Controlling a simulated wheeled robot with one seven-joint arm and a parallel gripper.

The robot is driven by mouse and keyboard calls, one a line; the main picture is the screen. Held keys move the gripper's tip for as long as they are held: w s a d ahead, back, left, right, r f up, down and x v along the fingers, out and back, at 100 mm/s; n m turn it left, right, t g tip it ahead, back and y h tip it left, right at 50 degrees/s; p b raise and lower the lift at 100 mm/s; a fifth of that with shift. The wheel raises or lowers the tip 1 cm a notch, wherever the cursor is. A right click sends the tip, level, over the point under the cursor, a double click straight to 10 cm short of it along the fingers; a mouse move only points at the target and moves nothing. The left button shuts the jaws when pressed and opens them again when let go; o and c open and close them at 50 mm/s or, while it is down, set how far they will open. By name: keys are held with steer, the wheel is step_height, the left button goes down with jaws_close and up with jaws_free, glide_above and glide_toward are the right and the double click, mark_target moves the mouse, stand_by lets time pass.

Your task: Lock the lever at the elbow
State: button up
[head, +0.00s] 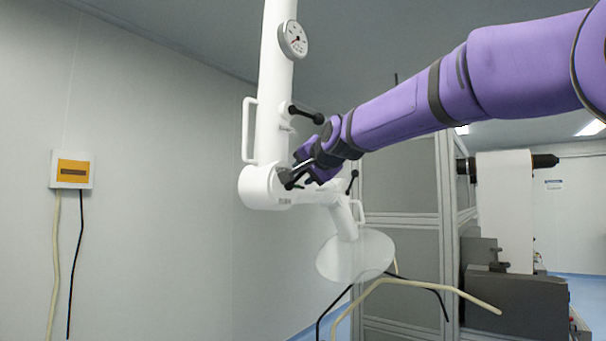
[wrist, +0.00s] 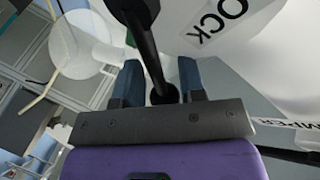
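The elbow (head: 262,188) of a white jointed arm is left of centre in the head view. My gripper (head: 296,172) is right at it, from the right. In the wrist view a black lever (wrist: 148,48) runs down from a black hub, and its round end lies between the two blue-grey fingertips of my gripper (wrist: 160,82). The fingers stand apart on either side of the lever, with no firm grip visible. A white label (wrist: 215,20) reading "OCK", its start hidden, is beside the hub. In the head view my gripper mostly hides this lever.
Another black lever (head: 306,114) sticks out above the elbow, below a round gauge (head: 293,40). A third lever (head: 352,182) stands on the lower link. A white disc (head: 354,256) hangs below. A white handle (head: 248,130) is on the left. Grey panels (head: 400,190) stand behind.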

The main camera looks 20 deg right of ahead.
steer(key=shift+w+a+f, duration=0.1)
steer(key=shift+w+f, duration=0.1)
steer(key=shift+w, duration=0.45)
steer(key=shift+c, duration=0.5)
jaws_close()
steer(key=shift+w+d+f+m+g+y, duration=0.1)
steer(key=shift+d+f+m+g+y, duration=0.15)
steer(key=shift+f+m, duration=0.2)
steer(key=shift+w+f+m+g+y, duration=0.1)
steer(key=shift+f+m+g+y, duration=0.05)
steer(key=shift+f+m+g, duration=0.25)
steer(key=shift+o, duration=0.5)
jaws_free()
steer(key=shift+s+r, duration=0.1)
steer(key=shift+s, duration=0.05)
steer(key=v, duration=1)
steer(key=shift+s, duration=0.25)
